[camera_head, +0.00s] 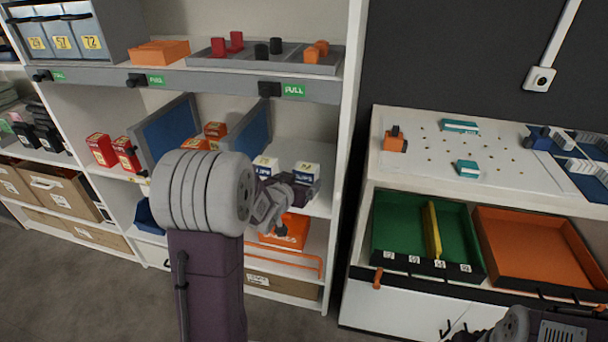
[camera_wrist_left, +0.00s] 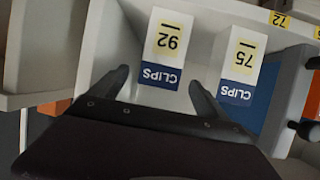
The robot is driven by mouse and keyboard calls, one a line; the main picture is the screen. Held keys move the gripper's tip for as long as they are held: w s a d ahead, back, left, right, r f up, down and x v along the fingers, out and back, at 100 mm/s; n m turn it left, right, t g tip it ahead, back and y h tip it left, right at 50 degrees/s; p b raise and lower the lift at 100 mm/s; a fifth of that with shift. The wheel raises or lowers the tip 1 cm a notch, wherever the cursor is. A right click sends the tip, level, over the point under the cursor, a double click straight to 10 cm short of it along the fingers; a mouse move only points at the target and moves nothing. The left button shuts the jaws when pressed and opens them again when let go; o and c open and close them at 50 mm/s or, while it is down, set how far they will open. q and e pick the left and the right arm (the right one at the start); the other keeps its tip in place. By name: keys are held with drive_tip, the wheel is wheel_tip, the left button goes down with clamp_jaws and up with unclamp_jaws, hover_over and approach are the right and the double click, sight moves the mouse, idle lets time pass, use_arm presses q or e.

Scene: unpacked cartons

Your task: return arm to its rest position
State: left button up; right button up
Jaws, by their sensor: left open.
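My left arm reaches up from the bottom middle of the head view, and its left gripper (camera_head: 294,190) is at the shelf unit, in front of two white-and-blue clips boxes (camera_head: 266,167) (camera_head: 307,172). In the left wrist view the left gripper (camera_wrist_left: 160,78) is open, with its two dark fingers apart. The clips box marked 92 (camera_wrist_left: 162,50) shows upside down beyond and between the fingertips. The clips box marked 75 (camera_wrist_left: 240,62) stands to the right of the right finger. I cannot tell if a finger touches a box.
The shelf unit's upright (camera_head: 347,120) stands close right of my left gripper, with a shelf edge (camera_head: 200,80) above and a blue divider (camera_head: 252,135) to the left. A white bench (camera_head: 400,165) holds a green tray (camera_head: 395,240) and an orange tray (camera_head: 530,250).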

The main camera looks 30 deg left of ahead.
use_arm(q)
drive_tip(key=shift+v, duration=1.2)
drive_tip(key=shift+f, duration=0.1)
drive_tip(key=s+d+f+g+h, duration=0.1)
drive_tip(key=s+d+f+g, duration=0.3)
drive_tip(key=s, duration=0.3)
drive_tip(key=s+d+f+m+g+p, duration=0.1)
drive_tip(key=s+d+f+g, duration=0.35)
drive_tip(key=s, duration=0.35)
drive_tip(key=s+d+f+g+h, duration=0.1)
drive_tip(key=s+d+f+g, duration=0.3)
drive_tip(key=s, duration=0.3)
wheel_tip(320, 180, up, 23)
drive_tip(key=p, duration=2.2)
drive_tip(key=shift+d+f, duration=0.15)
drive_tip(key=shift+d, duration=0.15)
